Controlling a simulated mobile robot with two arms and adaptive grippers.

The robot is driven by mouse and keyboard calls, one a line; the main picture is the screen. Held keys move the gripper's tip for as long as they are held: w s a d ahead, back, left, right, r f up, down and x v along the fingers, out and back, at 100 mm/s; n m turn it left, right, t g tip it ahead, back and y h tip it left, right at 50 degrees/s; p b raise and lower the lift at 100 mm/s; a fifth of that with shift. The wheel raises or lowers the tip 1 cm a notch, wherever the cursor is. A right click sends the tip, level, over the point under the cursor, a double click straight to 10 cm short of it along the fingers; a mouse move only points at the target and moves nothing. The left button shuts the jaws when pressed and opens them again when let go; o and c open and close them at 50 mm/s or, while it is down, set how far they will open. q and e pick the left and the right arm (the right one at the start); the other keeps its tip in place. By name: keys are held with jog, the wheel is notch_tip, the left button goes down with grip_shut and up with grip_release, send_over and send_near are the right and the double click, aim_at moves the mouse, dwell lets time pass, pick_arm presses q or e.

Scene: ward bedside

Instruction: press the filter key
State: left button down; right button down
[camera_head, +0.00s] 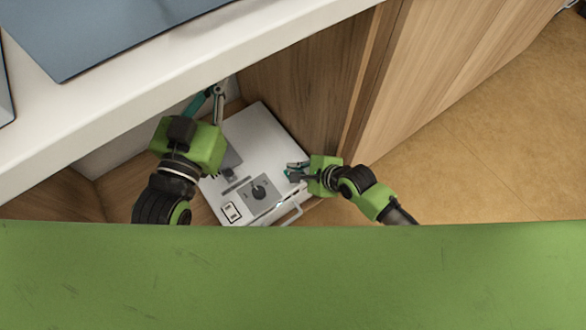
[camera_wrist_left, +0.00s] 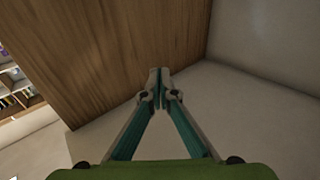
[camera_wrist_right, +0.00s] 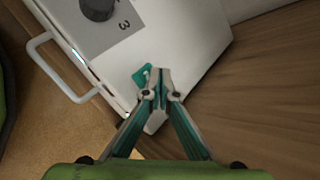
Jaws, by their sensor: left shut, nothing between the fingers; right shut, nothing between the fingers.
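A white boxy device (camera_head: 262,130) has a grey panel with a dark knob (camera_head: 258,191); the knob also shows in the right wrist view (camera_wrist_right: 97,8). A small teal key (camera_wrist_right: 141,75) sits on the device's top near its edge, right beside my right gripper's fingertips (camera_wrist_right: 161,76). I cannot tell whether they touch it. In the head view my right gripper (camera_head: 291,171) is over the device's right side, shut and empty, and hides the key's surroundings. My left gripper (camera_head: 218,91) is shut and empty beyond the device's far left; its fingertips (camera_wrist_left: 160,74) face bare walls.
The device stands in a wooden recess beside a wood panel (camera_head: 300,75). A white counter edge (camera_head: 110,95) overhangs on the left. A white handle (camera_wrist_right: 62,70) sticks out from the device's front. A pair of switches (camera_head: 231,212) is at its near left. Brown floor (camera_head: 480,150) is open at right.

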jog(key=shift+r+p, duration=0.35)
jog(key=shift+p, duration=0.15)
jog(key=shift+r, duration=0.1)
pick_arm(q)
notch_tip(320, 180, down, 7)
jog(key=s+a+g+y, duration=0.1)
jog(key=g, duration=0.2)
jog(key=shift+a+g, duration=0.15)
jog(key=shift+g, duration=0.15)
jog(key=shift+s+f, duration=0.1)
jog(key=shift+s, duration=0.05)
